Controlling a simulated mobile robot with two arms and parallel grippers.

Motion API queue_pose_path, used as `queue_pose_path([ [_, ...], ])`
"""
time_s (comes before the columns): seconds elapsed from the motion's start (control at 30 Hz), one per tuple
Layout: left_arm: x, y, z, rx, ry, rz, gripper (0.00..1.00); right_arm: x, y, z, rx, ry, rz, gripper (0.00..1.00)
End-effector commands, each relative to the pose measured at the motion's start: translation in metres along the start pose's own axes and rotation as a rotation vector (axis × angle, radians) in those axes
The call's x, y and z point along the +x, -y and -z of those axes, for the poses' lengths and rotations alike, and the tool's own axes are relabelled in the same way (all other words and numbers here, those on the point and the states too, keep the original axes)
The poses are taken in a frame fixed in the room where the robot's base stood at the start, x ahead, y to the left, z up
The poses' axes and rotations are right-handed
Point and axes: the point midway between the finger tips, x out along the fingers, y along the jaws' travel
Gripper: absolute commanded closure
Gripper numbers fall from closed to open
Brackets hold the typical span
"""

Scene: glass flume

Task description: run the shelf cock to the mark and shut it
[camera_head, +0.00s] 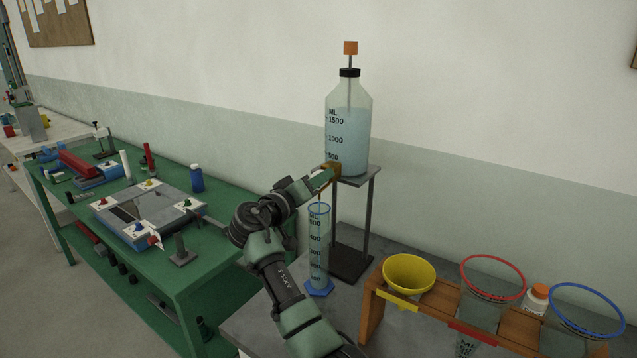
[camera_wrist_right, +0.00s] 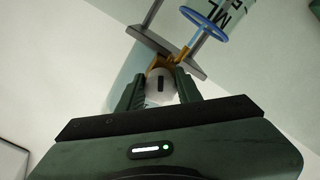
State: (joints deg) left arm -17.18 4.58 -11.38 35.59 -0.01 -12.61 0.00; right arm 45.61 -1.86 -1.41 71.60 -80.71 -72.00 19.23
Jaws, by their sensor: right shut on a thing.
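A clear bottle (camera_head: 348,140) of pale blue liquid, marked in ML, stands on a small raised shelf (camera_head: 362,177). Its liquid surface is near the 1500 label. A brass cock (camera_head: 334,167) is at the bottle's lower left; the wrist view shows it too (camera_wrist_right: 180,60). My right gripper (camera_head: 322,178) is at the cock. In the wrist view its fingers (camera_wrist_right: 160,92) are shut on the cock's pale knob (camera_wrist_right: 158,84), which has a dark mark. A blue-rimmed measuring cylinder (camera_head: 318,250) stands below the cock; its liquid level is unclear. My left gripper is out of view.
A cluttered green bench (camera_head: 205,265) is at the left.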

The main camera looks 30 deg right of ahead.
Motion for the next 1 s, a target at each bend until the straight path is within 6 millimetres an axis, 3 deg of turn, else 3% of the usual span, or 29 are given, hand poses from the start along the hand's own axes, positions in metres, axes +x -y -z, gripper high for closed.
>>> queue_pose_path([
  [0.4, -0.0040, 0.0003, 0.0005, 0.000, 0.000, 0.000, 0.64, 0.0000, -0.0005, 0.0000, -0.213, 0.001, 0.001, 1.00],
  [0.97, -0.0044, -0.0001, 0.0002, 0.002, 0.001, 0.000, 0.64, 0.0000, -0.0002, -0.0003, -0.250, 0.000, 0.001, 1.00],
  [1.0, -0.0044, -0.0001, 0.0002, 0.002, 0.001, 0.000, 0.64, 0.0000, -0.0002, -0.0002, -0.250, 0.000, 0.001, 0.63],
])
